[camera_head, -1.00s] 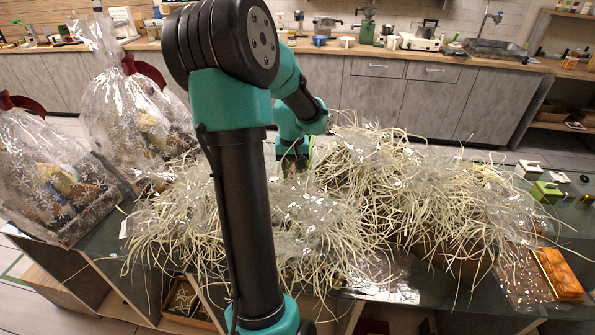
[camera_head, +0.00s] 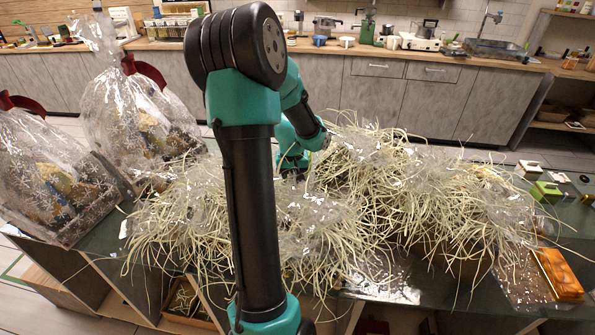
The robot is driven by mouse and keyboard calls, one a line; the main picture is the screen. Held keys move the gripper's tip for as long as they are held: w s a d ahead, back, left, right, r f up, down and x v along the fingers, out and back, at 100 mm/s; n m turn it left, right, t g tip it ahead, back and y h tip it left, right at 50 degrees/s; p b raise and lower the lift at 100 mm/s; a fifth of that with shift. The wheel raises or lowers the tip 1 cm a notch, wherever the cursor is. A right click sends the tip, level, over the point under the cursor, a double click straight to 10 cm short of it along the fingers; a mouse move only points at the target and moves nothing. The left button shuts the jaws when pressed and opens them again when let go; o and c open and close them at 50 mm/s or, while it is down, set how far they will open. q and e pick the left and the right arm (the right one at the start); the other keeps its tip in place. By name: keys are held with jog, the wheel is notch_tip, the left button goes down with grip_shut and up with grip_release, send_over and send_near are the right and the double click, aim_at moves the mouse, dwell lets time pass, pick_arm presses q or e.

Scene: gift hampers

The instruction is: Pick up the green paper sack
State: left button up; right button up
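I cannot clearly make out a green paper sack. A small green object (camera_head: 546,191) lies at the right on the counter, too small to tell whether it is the sack. My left arm rises across the middle and bends down behind a heap of pale straw (camera_head: 375,190) and clear film. My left gripper (camera_head: 293,172) is low at the heap's back edge, with its fingertips mostly hidden by straw, so I cannot tell if it is open or holds anything. My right gripper is not in view.
Two film-wrapped hampers (camera_head: 140,125) with red bows stand at the left. An orange box (camera_head: 559,275) lies at the right front, and a white box (camera_head: 529,169) at the right. Open shelves lie below the counter. A kitchen worktop runs behind.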

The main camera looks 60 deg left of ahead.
pick_arm(q)
jog(key=shift+c, duration=0.5)
grip_shut()
